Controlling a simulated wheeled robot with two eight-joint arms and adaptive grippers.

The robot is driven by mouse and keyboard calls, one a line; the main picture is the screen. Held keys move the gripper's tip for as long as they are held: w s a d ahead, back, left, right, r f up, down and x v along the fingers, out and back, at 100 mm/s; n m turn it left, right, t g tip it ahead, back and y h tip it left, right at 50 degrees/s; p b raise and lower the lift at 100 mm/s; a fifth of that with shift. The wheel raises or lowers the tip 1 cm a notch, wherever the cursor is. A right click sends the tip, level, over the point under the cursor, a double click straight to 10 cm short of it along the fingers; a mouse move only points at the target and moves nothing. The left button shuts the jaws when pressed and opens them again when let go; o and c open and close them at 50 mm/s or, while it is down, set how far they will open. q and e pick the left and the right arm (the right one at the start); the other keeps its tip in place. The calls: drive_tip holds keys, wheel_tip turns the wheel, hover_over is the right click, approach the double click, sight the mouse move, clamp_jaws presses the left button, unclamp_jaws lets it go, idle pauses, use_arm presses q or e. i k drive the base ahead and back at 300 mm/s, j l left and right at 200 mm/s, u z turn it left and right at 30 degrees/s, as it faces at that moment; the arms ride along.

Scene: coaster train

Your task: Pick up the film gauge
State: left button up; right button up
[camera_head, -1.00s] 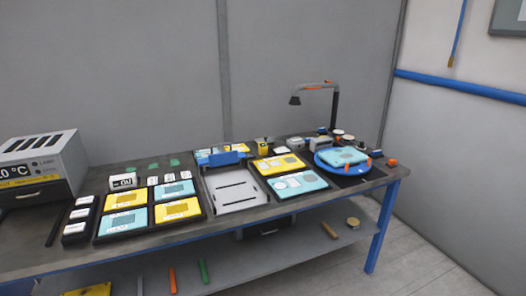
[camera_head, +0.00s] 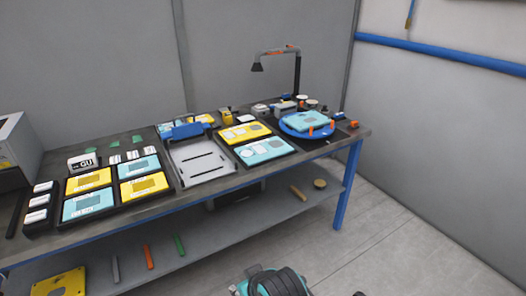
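I cannot tell for certain which object is the film gauge. A small white-faced block (camera_head: 82,162) with dark lettering, partly readable as "GU", stands on the workbench behind the left trays. A small yellow device (camera_head: 227,116) stands near the back, right of the blue clamp-like part.
The workbench (camera_head: 160,208) carries black trays of yellow and teal plates, a grey slotted plate (camera_head: 200,161), a blue turntable (camera_head: 293,129) and an arched lamp (camera_head: 275,52). A grey box (camera_head: 24,138) stands left. A teal and black object (camera_head: 268,283) shows at the bottom edge.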

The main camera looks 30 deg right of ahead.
sight(227, 116)
drive_tip(key=i+l+z, duration=0.25)
drive_tip(key=z, duration=0.15)
drive_tip(key=i+l+z, duration=0.3)
drive_tip(key=z, duration=0.15)
drive_tip(key=i+l+z, duration=0.25)
drive_tip(key=i, duration=0.25)
drive_tip(key=i+z, duration=0.25)
drive_tip(key=i, duration=0.3)
